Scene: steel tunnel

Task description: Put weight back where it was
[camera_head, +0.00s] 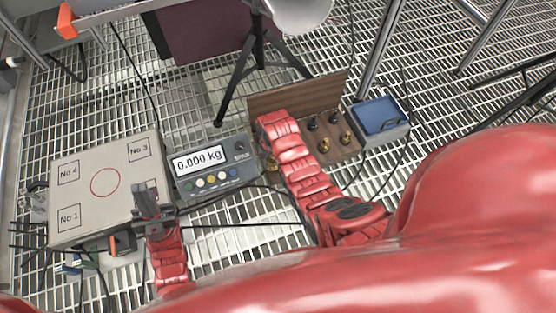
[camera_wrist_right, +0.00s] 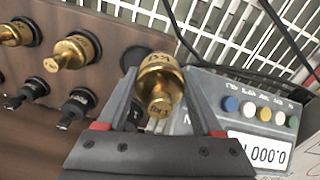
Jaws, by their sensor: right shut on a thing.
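My right gripper (camera_wrist_right: 165,92) is shut on a brass weight (camera_wrist_right: 160,76) with a knob, close to the wooden weight rack (camera_wrist_right: 105,22). A dark round empty socket (camera_wrist_right: 134,58) shows in the rack right beside the held weight. I cannot tell whether the weight touches the rack. In the head view the rack (camera_head: 325,88) stands right of the scale display, and my right arm hides its left part and the gripper. My left gripper (camera_head: 152,200) is over the front right edge of the scale plate (camera_head: 120,165); its finger opening is unclear.
Other brass (camera_wrist_right: 70,52) and black weights (camera_wrist_right: 76,104) stand in the rack. The scale display (camera_head: 205,165) reads 0.000 kg, and the plate holds no weight. A blue-topped box (camera_head: 380,116) is right of the rack. Tripod legs (camera_head: 258,60) stand behind. Cables cross the grating.

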